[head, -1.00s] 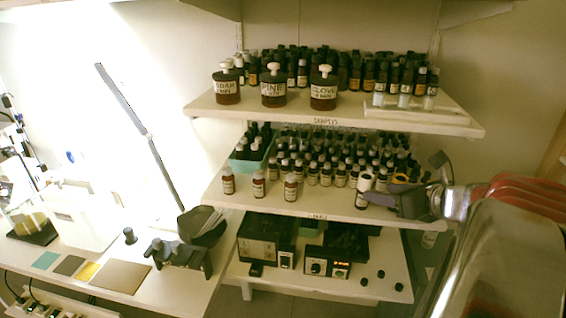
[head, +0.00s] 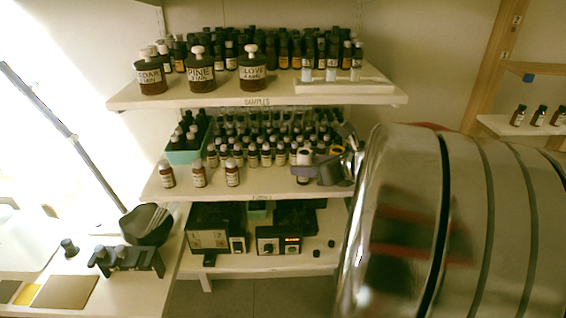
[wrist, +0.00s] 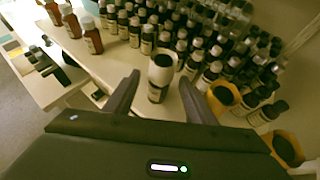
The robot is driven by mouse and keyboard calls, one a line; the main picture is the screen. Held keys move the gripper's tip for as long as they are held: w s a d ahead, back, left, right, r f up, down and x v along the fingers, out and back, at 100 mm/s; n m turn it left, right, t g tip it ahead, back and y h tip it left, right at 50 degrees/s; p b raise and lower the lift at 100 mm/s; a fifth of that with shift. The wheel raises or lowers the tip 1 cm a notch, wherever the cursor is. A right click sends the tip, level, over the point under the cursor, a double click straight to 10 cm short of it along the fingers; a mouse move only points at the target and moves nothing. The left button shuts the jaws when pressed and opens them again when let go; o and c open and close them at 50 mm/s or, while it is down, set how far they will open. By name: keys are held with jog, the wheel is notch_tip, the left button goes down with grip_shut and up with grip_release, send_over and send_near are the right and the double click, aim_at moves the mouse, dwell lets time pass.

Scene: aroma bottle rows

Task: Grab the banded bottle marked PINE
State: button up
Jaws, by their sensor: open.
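A large brown jar labelled PINE (head: 200,74) stands on the top shelf between two similar labelled jars, well above my gripper. On the middle shelf, my gripper (head: 309,171) is at the right front edge, beside a small dark bottle with a pale label (head: 303,173). In the wrist view this bottle (wrist: 157,92) has a black-and-white top and stands upright between the fingertips of my open gripper (wrist: 159,80), with gaps at both sides. Its lettering is too small to read. I cannot tell whether it is marked PINE.
Several small bottles (wrist: 143,40) crowd behind it. Yellow-orange items (wrist: 224,95) lie close to the right finger. Three brown bottles (head: 199,174) stand at the front left of the middle shelf, near a teal bin (head: 184,157). The top shelf (head: 240,98) overhangs.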

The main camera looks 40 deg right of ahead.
aim_at(307, 154)
dwell(0.3)
jog(key=c, duration=1.2)
jog(key=shift+r, duration=0.1)
jog(key=shift+r, duration=0.45)
notch_tip(307, 154, up, 3)
jog(key=shift+s+f, duration=0.15)
jog(key=s, duration=1.7)
jog(key=shift+s+f, duration=0.1)
jog(key=shift+s, duration=0.25)
